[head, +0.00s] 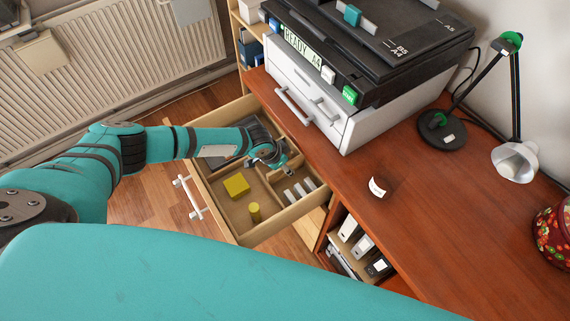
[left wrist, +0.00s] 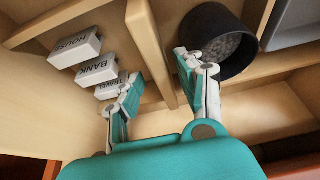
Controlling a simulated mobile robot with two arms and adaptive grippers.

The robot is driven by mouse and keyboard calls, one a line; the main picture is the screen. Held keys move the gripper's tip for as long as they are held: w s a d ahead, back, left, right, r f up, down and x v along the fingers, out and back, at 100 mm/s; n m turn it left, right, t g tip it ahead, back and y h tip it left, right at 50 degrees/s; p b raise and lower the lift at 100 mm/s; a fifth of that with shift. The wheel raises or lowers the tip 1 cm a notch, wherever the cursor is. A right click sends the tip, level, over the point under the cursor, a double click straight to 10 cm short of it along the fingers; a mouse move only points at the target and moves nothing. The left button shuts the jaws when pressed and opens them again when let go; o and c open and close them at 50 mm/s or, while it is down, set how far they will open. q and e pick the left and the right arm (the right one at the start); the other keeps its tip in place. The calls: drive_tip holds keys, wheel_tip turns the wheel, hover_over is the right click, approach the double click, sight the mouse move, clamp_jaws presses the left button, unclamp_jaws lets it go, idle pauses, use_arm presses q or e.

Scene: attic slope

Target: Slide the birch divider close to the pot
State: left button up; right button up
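The birch divider (left wrist: 153,48) is a thin pale upright board in the open drawer (head: 222,218). In the left wrist view it runs between my two fingers. The pot (left wrist: 222,42) is a dark round cup with grey contents, to the right of the divider, with a gap between them. My left gripper (left wrist: 158,82) is open and straddles the divider; one finger is on the label side, the other between divider and pot. I cannot tell whether a finger touches the board. In the head view the left gripper (head: 272,158) reaches into the drawer and hides part of it.
White label blocks (left wrist: 97,70) lie left of the divider. A yellow block (head: 237,185) and a yellow cylinder (head: 254,212) stand in the drawer's front compartment. A grey tray (left wrist: 296,22) sits beyond the pot. The desk (head: 410,215) with its printer (head: 365,60) overhangs beside the drawer.

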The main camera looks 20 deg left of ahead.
use_arm(q)
drive_tip(key=shift+a+f, duration=0.1)
drive_tip(key=shift+r, duration=0.25)
drive_tip(key=v, duration=1.1)
drive_tip(key=shift+s+r, duration=0.15)
drive_tip(key=shift+r, duration=0.1)
drive_tip(key=shift+a, duration=0.15)
